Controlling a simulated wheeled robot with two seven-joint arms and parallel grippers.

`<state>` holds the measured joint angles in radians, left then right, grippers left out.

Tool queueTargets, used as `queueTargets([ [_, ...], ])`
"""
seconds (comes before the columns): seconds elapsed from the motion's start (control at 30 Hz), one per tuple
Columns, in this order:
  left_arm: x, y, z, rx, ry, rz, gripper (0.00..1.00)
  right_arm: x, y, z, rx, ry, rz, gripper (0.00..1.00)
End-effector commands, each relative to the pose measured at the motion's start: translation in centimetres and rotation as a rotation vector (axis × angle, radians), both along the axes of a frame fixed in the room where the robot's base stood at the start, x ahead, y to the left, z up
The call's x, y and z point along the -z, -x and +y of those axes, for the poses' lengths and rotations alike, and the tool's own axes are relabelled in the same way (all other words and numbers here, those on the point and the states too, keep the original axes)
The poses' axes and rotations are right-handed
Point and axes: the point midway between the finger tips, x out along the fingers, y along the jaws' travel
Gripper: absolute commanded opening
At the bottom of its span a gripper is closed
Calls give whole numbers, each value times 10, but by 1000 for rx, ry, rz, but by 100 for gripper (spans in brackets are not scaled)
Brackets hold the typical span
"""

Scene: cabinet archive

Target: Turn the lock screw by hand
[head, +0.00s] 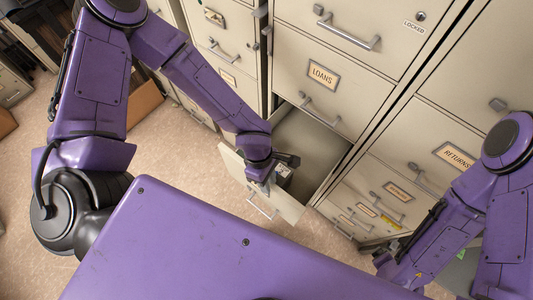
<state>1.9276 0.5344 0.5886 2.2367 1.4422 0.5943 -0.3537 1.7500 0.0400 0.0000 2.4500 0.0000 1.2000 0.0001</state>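My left gripper (284,170) is at an open, pulled-out drawer (311,150) of a beige filing cabinet. Its dark fingers are by the inner side of the drawer front (235,168), partly hidden by my purple wrist. I cannot tell whether they are open or shut, or whether they touch anything. No lock screw can be made out; the spot around the fingers is small and partly covered.
The cabinet drawer labelled LOANS (323,76) is closed above the open one. A drawer tagged LOCKED (413,27) is above that. A RETURNS drawer (457,157) is at the right. Cardboard boxes (145,101) stand on the floor at the left. The carpet (170,160) between is clear.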

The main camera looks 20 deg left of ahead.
Motion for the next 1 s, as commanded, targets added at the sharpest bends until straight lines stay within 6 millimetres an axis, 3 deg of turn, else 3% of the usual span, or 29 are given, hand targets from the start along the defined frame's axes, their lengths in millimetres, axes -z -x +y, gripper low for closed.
queueTargets([
  [0.17,-2,0,5,-11,-15,5,35,1,0,0,0,0,0,94],
  [0.6,-55,0,1,-3,-6,4,35,0,0,0,0,0,0,94],
  [1.0,-62,0,2,-4,-5,1,35,2,0,0,0,0,0,94],
])
